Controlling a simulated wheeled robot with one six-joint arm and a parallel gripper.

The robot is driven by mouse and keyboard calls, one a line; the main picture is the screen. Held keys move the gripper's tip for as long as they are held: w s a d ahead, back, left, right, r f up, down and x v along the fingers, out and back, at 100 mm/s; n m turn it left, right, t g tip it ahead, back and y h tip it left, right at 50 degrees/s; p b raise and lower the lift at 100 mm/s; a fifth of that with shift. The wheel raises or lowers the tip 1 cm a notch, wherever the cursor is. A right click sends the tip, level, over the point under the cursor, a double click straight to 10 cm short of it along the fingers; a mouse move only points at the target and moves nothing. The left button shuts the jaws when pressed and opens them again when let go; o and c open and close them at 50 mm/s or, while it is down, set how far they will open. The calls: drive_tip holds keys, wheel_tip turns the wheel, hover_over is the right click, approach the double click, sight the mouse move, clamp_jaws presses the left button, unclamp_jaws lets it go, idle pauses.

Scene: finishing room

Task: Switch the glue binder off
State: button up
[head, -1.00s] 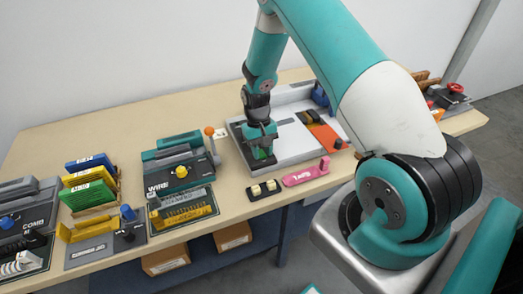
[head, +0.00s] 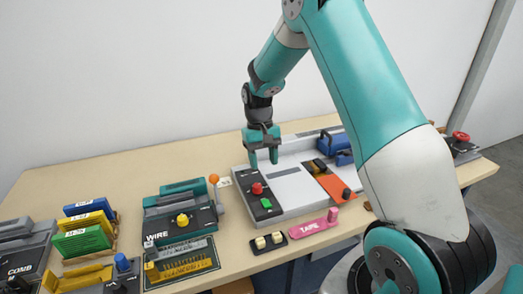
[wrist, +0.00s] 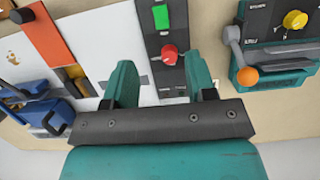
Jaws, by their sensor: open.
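A large pale grey machine (head: 294,188), which I take to be the glue binder, stands on the bench; I can read no name on it. Its dark left panel (head: 249,184) carries a round red button (head: 257,188) and a green square (head: 266,203). The wrist view also shows the red button (wrist: 170,54) and the green square (wrist: 161,16). My gripper (head: 263,161) is open and empty above the back part of the panel, behind the red button. In the wrist view, the red button lies just beyond my fingertips (wrist: 163,72), and nothing is between them.
A teal wire binder (head: 181,218) with an orange-tipped lever stands to the left. A pink tape tool (head: 315,226) and a dark block with two cream knobs (head: 269,242) lie in front. Blue clamp parts (head: 338,146) and an orange piece (head: 334,187) are on the machine's right side.

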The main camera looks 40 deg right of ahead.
drive_tip(key=shift+v, duration=2.2)
drive_tip(key=s+a+r+n+t+y, duration=0.1)
drive_tip(key=s+a+r+n, duration=0.2)
drive_tip(key=s+a+r, duration=0.35)
drive_tip(key=s+a+r+n+t, duration=0.1)
drive_tip(key=s+a+r+n, duration=0.25)
drive_tip(key=a, duration=0.55)
drive_tip(key=s+a+r+n+y, duration=0.1)
drive_tip(key=s+a+n, duration=0.3)
drive_tip(key=s, duration=1.2)
drive_tip(key=a+y, duration=0.1)
drive_tip(key=a, duration=0.3)
drive_tip(key=shift+s+a+r+t, duration=0.15)
drive_tip(key=shift+s+a+t, duration=0.05)
drive_tip(key=shift+t, duration=0.2)
